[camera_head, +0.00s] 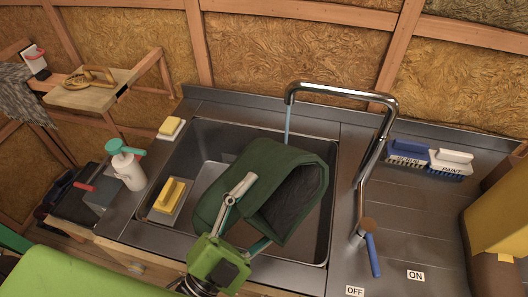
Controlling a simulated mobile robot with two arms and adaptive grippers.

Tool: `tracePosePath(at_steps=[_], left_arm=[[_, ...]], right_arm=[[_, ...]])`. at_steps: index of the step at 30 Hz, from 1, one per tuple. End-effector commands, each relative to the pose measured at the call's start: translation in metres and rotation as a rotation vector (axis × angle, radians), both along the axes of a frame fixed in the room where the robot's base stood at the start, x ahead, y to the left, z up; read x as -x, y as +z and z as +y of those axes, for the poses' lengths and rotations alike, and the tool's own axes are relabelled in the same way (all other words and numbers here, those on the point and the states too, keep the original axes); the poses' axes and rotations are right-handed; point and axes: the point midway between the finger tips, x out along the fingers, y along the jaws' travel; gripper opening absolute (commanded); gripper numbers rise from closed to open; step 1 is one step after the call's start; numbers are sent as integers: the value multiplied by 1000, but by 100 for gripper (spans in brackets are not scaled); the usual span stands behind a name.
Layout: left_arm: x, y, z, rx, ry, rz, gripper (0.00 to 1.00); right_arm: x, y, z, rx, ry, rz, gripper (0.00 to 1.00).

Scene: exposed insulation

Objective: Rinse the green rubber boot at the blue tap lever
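The dark green rubber boot (244,178) is held over the sink (330,205), its dark opening facing lower right. My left gripper (256,212) comes in from the bottom left and is shut on the boot. One finger lies across the near outer side, and the other shows at its lower edge. The chrome tap (340,92) arches over the sink. A thin stream of water (287,122) falls from its spout onto the top of the boot. The blue tap lever (372,255) points down between the OFF and ON labels. My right gripper is not in view.
A yellow sponge (170,193) lies at the left of the sink, another (170,126) behind it. A white spray bottle (128,167) stands left. Two brushes, MUD (408,152) and PAINT (449,161), sit on the right drainboard. A yellow object (500,215) stands far right.

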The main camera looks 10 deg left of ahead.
Motion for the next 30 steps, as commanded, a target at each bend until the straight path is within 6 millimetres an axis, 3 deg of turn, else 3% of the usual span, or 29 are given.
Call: tracePosePath(at_steps=[12, 16, 30], left_arm=[[0, 0, 0, 4, -1, 1, 5], [0, -1, 0, 5, -2, 3, 5], [0, 1, 0, 7, -2, 9, 5]], right_arm=[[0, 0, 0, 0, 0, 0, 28], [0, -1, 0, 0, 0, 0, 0], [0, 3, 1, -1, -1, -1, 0]])
